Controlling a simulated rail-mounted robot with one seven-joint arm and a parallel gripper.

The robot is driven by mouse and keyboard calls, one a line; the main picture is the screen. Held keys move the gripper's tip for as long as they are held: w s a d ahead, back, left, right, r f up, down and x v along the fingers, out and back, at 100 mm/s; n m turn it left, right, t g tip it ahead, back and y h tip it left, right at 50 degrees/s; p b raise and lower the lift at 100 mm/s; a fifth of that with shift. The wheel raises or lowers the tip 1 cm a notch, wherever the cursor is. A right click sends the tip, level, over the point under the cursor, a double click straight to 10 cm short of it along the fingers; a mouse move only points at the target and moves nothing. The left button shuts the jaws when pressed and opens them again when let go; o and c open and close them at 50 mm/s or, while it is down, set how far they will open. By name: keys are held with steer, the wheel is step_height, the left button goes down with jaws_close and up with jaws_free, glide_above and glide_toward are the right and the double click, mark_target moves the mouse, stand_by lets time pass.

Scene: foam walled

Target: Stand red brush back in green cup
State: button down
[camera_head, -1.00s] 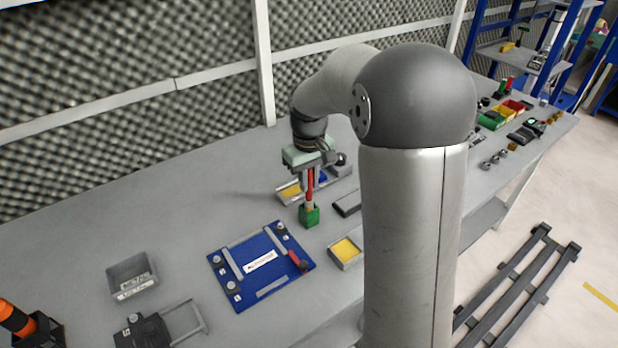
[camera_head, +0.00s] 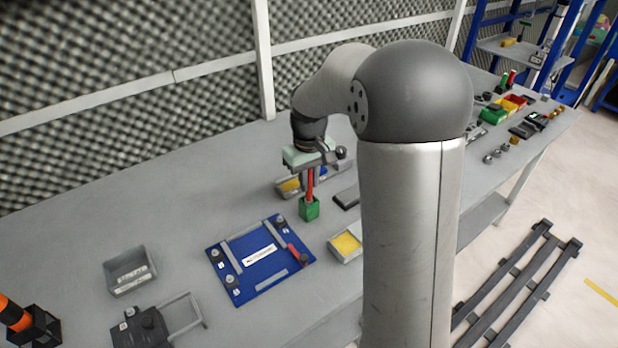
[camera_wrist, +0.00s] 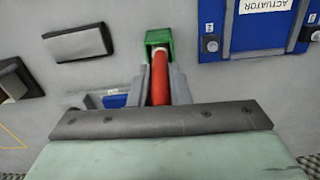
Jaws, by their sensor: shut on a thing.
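The red brush (camera_head: 309,183) is upright between the fingers of my gripper (camera_head: 310,176), which is shut on its handle. The green cup (camera_head: 309,209) stands on the grey bench directly under the brush. The brush's lower end meets the cup's opening, and its tip appears to be inside the cup. In the wrist view the red handle (camera_wrist: 160,80) lies between the two grey fingers (camera_wrist: 161,85) and runs to the green cup (camera_wrist: 158,38). How deep the brush sits is hard to tell.
A blue actuator board (camera_head: 262,258) lies front left of the cup. A bin with yellow contents (camera_head: 345,245) is front right, and another bin (camera_head: 288,188) is just behind the cup. A dark block (camera_head: 346,199) lies to the right. The bench left of the cup is clear.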

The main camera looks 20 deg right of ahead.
steer(key=shift+f+b, duration=0.5)
steer(key=shift+f, duration=0.4)
steer(key=c, duration=1.3)
jaws_free()
steer(key=shift+r, duration=0.2)
step_height(320, 180, up, 17)
steer(key=shift+r, duration=0.1)
